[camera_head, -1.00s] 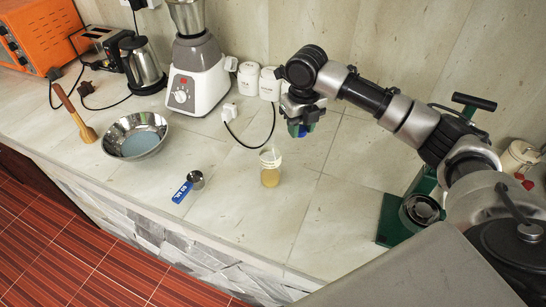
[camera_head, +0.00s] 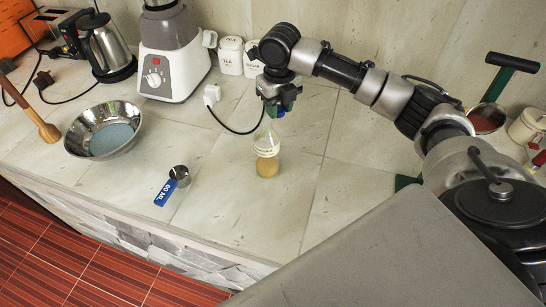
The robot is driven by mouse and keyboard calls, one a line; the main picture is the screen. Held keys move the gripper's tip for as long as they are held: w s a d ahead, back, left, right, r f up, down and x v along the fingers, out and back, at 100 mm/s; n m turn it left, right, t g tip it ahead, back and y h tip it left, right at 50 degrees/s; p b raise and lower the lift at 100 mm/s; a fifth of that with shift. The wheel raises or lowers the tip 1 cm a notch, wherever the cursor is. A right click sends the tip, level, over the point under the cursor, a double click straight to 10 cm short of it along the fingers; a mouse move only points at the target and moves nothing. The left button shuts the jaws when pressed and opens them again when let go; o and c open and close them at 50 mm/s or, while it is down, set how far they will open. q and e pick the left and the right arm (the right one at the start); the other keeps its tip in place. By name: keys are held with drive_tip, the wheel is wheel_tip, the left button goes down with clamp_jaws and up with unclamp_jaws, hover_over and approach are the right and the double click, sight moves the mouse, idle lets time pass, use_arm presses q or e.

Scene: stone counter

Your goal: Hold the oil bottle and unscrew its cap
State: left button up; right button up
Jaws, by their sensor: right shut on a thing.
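The oil bottle (camera_head: 267,165) stands upright on the counter in the head view. It is clear, with a pale label band and yellow oil at the bottom. My right gripper (camera_head: 276,109) is just above and slightly right of the bottle's neck, pointing down. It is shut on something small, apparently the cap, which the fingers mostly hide. Blue and green show at its fingertips. I cannot tell whether the held piece touches the bottle's mouth. My left gripper is not in view, and nothing holds the bottle's body.
A blue-handled measuring cup (camera_head: 180,173) and a steel bowl (camera_head: 73,148) lie to the left. A blender (camera_head: 172,58), kettle (camera_head: 108,48) and white canisters (camera_head: 230,56) stand behind. A black cord (camera_head: 232,131) runs close behind the bottle. The counter's front edge is below, with free room around the bottle.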

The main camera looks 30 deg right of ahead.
wheel_tip(320, 180, down, 3)
drive_tip(key=shift+r+b, duration=0.1)
drive_tip(key=shift+b, duration=0.6)
wheel_tip(320, 180, down, 4)
drive_tip(key=shift+r, duration=0.1)
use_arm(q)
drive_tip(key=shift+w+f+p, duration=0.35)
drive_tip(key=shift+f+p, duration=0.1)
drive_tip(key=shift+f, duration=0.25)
use_arm(e)
drive_tip(key=shift+f, duration=2.9)
drive_tip(key=shift+f, duration=0.1)
drive_tip(key=o, duration=1)
